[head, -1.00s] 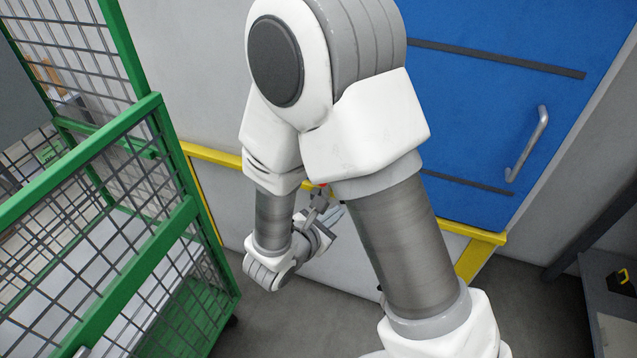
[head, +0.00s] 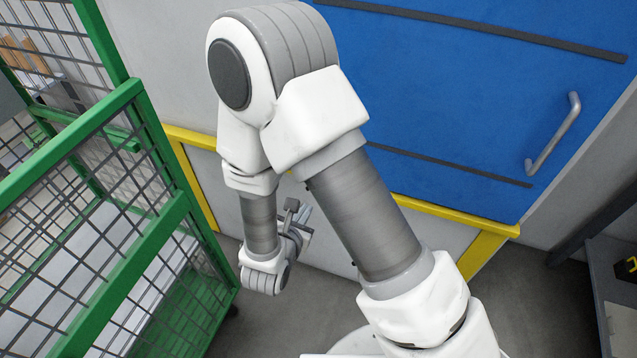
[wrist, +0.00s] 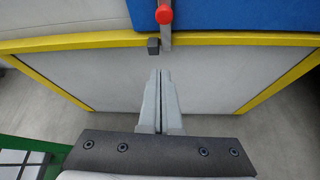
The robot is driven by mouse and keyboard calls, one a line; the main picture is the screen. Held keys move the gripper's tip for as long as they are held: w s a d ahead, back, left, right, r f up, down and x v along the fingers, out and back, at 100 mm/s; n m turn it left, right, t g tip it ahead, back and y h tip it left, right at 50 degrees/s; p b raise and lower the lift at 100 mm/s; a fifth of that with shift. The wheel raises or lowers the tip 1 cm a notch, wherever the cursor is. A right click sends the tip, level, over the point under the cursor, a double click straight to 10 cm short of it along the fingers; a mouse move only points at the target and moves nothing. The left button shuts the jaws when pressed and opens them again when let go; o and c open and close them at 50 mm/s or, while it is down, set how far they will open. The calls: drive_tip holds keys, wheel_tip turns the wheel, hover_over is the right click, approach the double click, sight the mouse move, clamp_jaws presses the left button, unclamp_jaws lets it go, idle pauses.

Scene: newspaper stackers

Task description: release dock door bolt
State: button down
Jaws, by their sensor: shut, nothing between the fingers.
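The blue dock door (head: 460,110) has a silver handle (head: 555,135) on its right side. In the wrist view, the door's bottom edge (wrist: 240,14) is at the top. A bolt with a red knob (wrist: 164,15) on a grey upright bar sits at the door's left edge. A small dark block (wrist: 153,46) is beside it on the yellow rail. My gripper (wrist: 160,74) is shut and empty, below the bolt and apart from it. In the head view my gripper (head: 303,212) is low in front of the grey panel, and my arm hides the bolt.
A green mesh cage cart (head: 150,190) stands close on the left of my arm. A yellow frame (head: 470,225) borders the grey panel below the door. A dark shelf (head: 610,275) stands at the far right. Bare floor shows between my arm and the shelf.

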drive_tip(key=b+x, duration=0.2)
drive_tip(key=x, duration=0.8)
drive_tip(key=shift+w+d+r+p, duration=0.1)
drive_tip(key=shift+d+r+p, duration=0.1)
drive_tip(key=shift+r, duration=0.45)
drive_tip(key=shift+w+d+r+p, duration=0.1)
drive_tip(key=shift+r+p, duration=0.05)
drive_tip(key=shift+r, duration=0.5)
drive_tip(key=shift+w+d+r+p, duration=0.1)
drive_tip(key=shift+r+p, duration=0.1)
drive_tip(key=shift+r, duration=0.45)
wheel_tip(320, 180, up, 5)
drive_tip(key=shift+f+p, duration=0.1)
drive_tip(key=shift+p, duration=1.05)
